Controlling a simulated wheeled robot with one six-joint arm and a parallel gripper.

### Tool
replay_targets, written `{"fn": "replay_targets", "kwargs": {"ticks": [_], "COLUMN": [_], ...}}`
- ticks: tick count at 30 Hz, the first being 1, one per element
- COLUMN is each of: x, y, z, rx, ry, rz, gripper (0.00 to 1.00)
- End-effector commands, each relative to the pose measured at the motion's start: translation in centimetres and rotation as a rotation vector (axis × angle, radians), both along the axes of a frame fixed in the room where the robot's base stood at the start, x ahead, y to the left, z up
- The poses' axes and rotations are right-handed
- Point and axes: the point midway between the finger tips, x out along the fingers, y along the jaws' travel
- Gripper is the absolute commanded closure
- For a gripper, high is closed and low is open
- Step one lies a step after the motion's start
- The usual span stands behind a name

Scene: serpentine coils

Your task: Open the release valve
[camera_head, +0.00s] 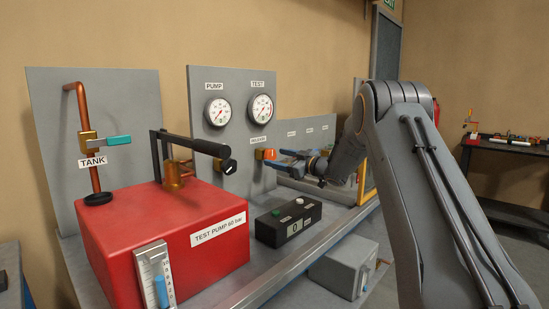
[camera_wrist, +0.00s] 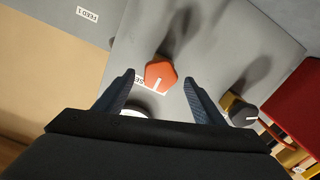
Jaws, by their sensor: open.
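The release valve shows as an orange hexagonal knob (camera_head: 265,154) on the grey gauge panel, below the TEST gauge and its small label. In the wrist view the orange knob (camera_wrist: 159,75) faces me, with a white line on its face and a partly hidden label beside it. My gripper (camera_head: 281,159) is open and empty, pointing at the knob from the right. In the wrist view its blue fingertips (camera_wrist: 158,79) lie on either side of the knob, with a gap on both sides. I cannot tell whether the tips reach past the knob's face.
A black knob (camera_head: 229,166) sits on the panel left of the valve; it also shows in the wrist view (camera_wrist: 243,115). The red test pump (camera_head: 160,225) with its black handle stands at left.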

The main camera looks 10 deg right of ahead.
Motion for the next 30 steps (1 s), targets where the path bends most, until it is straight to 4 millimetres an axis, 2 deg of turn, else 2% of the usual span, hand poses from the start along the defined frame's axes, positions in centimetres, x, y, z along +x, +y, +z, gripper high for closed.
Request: {"fn": "replay_targets", "kwargs": {"ticks": [6,16,23,30], "x": [1.8,2.1,2.0,2.1], "y": [1.3,1.6,1.6,1.4], "z": [0.0,0.0,0.0,0.0], "rx": [0.000,0.000,0.000,-0.011], "ry": [0.000,0.000,0.000,-0.007], "rz": [0.000,0.000,0.000,-0.002], "gripper": [0.37,0.37,0.76,0.78]}}
